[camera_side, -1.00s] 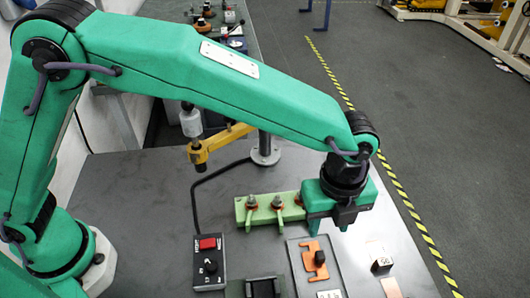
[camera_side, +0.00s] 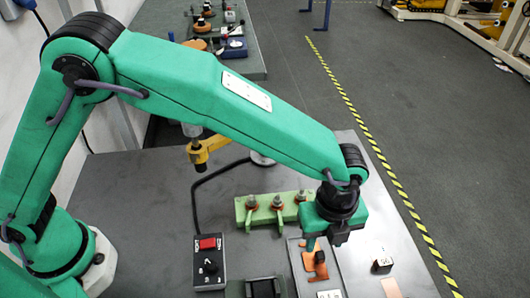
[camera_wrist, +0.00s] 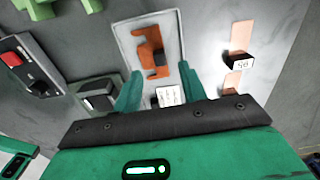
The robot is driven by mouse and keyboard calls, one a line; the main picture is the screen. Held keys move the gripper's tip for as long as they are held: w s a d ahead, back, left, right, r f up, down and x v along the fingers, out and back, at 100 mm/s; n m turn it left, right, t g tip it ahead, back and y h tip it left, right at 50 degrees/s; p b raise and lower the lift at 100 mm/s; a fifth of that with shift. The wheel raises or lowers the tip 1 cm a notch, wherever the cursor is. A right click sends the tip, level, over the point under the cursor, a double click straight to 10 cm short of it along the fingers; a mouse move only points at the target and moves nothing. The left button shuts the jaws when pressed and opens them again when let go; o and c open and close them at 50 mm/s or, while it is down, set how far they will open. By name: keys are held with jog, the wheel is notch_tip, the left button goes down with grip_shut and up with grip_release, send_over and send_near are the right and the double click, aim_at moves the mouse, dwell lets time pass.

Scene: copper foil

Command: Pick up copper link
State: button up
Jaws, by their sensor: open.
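The copper link (camera_side: 309,268) is a flat orange, notched piece with a black knob. It lies on a grey plate (camera_side: 334,276) near the front of the table. In the wrist view the link (camera_wrist: 146,45) shows in the upper middle on its pale-edged plate (camera_wrist: 122,40). My gripper (camera_side: 325,244) is above the far part of the plate and partly hides the link. In the wrist view my gripper (camera_wrist: 158,90) has its two green fingers apart, with nothing held between them. The link's knob appears ahead of the gap between the fingers.
A green block with several posts (camera_side: 262,212) stands behind the plate. A black control box with a red switch (camera_side: 208,258) is at left, and a dark green-edged fixture (camera_side: 262,288) is between. A labelled black block (camera_side: 382,264) and copper strip (camera_side: 391,287) are at right.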

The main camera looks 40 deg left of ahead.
aim_at(321, 254)
jog(key=shift+f, duration=2.45)
grip_shut()
